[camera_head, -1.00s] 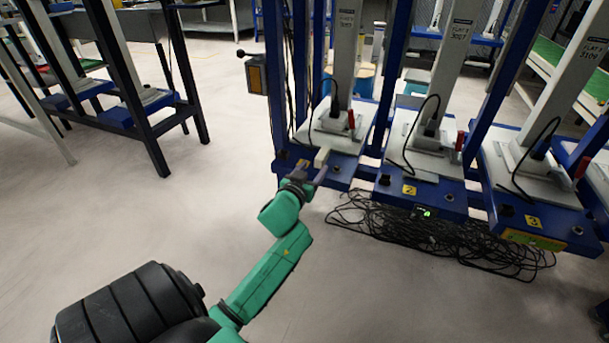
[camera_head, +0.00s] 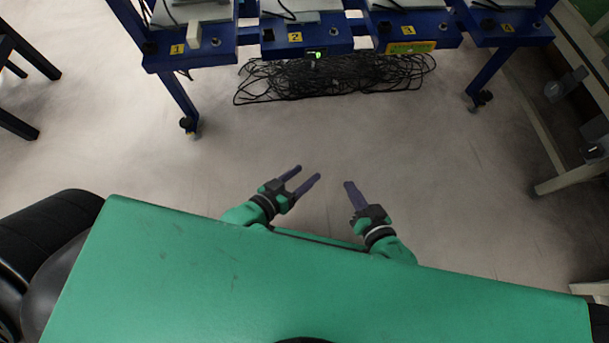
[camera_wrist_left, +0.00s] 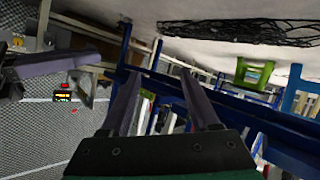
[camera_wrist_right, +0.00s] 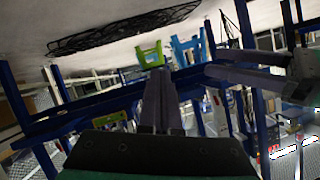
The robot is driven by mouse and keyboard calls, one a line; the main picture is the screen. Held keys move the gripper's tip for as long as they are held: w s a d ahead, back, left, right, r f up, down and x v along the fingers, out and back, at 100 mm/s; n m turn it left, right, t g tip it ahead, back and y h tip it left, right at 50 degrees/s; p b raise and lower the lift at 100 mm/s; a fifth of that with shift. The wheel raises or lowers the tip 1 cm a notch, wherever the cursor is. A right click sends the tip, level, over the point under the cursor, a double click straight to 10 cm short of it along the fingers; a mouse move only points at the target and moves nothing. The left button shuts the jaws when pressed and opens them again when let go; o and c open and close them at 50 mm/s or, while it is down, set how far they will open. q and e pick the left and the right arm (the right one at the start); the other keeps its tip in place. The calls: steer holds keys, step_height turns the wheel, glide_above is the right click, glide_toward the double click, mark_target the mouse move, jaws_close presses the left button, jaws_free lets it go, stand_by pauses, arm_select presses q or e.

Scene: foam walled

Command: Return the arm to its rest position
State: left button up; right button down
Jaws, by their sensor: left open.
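My left gripper (camera_head: 309,173) is left of centre in the head view, just past the edge of my green body. Its two purple fingers are apart with nothing between them, and the left wrist view (camera_wrist_left: 160,95) also shows this gap. My right gripper (camera_head: 349,187) is close by on the right, its fingers together and empty. The right wrist view (camera_wrist_right: 162,88) shows those fingers side by side. Both grippers hang over bare floor, apart from each other and clear of the blue stations. A small white block (camera_head: 194,34) stands at station 1.
The blue bench (camera_head: 190,62) with numbered stations crosses the top of the head view. A tangle of black cables (camera_head: 335,77) lies beneath it. A table frame (camera_head: 560,180) stands at the right. The pale floor (camera_head: 440,150) between me and the bench is clear.

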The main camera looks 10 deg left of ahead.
arm_select(q)
steer(key=shift+s+d+f, duration=0.15)
steer(key=shift+s+d, duration=0.35)
steer(key=shift+d, duration=0.05)
steer(key=s+a+r+g+y+p, duration=0.3)
steer(key=s+a+p, duration=0.7)
steer(key=p, duration=1)
steer(key=s+a+r+g+y+p, duration=0.3)
steer(key=s+a+g+p, duration=0.4)
steer(key=p, duration=1.3)
steer(key=s+a+r, duration=0.1)
steer(key=s+a, duration=0.2)
steer(key=s, duration=0.1)
steer(key=shift+s+r+m+g+y, duration=0.2)
steer(key=shift+s+m+g+y, duration=0.1)
steer(key=shift+s+m+g, duration=0.1)
arm_select(e)
steer(key=s+d+r+g+h, duration=0.3)
steer(key=s+d+g, duration=0.2)
steer(key=s+d, duration=0.5)
steer(key=s+d+r+g+h, duration=0.4)
steer(key=s+d+g, duration=0.1)
steer(key=s+d, duration=0.5)
steer(key=shift+s+r+n+g, duration=0.2)
steer(key=shift+s+n+g, duration=0.15)
steer(key=shift+s, duration=0.5)
